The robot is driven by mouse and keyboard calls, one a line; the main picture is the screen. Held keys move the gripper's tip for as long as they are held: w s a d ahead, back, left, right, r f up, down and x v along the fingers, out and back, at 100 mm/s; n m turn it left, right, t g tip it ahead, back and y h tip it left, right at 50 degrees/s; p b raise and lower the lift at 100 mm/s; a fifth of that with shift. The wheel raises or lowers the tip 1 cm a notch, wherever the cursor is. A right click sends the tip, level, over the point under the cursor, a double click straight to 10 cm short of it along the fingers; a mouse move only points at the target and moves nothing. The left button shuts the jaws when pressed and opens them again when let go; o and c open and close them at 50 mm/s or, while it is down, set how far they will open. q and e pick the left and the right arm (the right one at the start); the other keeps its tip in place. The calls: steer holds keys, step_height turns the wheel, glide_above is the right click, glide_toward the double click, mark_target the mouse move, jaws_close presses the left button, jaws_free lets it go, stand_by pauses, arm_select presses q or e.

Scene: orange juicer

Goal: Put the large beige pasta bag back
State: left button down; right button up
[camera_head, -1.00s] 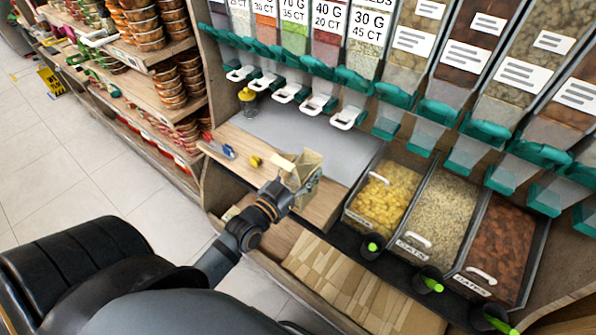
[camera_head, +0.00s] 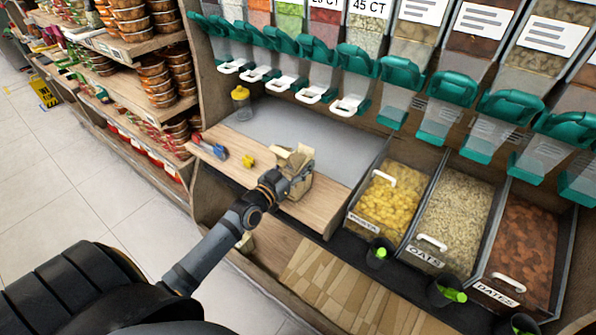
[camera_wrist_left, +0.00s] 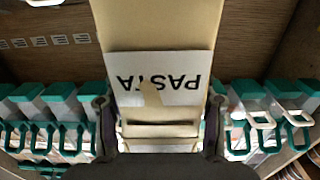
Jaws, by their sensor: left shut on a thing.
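The beige pasta bag (camera_head: 300,158) is in my left gripper (camera_head: 284,180), over the wooden front ledge of the counter in the head view. In the left wrist view, the bag (camera_wrist_left: 160,25) fills the middle, with a pale label reading PASTA upside down. The fingers of my left gripper (camera_wrist_left: 160,128) sit on both sides of the bag. Whether the bag's bottom touches the ledge is hard to tell. My right gripper is not in view.
A grey counter mat (camera_head: 330,142) lies behind the bag. The pasta bin (camera_head: 385,208), oats bin (camera_head: 450,215) and dates bin (camera_head: 525,240) stand right. Dispensers with teal spouts (camera_head: 402,78) hang above.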

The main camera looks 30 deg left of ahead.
arm_select(q)
steer(key=shift+f, duration=0.25)
steer(key=shift+c, duration=2.2)
jaws_free()
steer(key=shift+r, duration=0.1)
steer(key=shift+r, duration=0.1)
steer(key=shift+s+r+p, duration=0.1)
steer(key=shift+s+p, duration=0.15)
steer(key=shift+p, duration=0.25)
steer(key=s+a+p, duration=0.1)
steer(key=s+p, duration=0.4)
steer(key=s, duration=0.6)
steer(key=shift+s+a, duration=0.25)
steer(key=shift+a, duration=0.05)
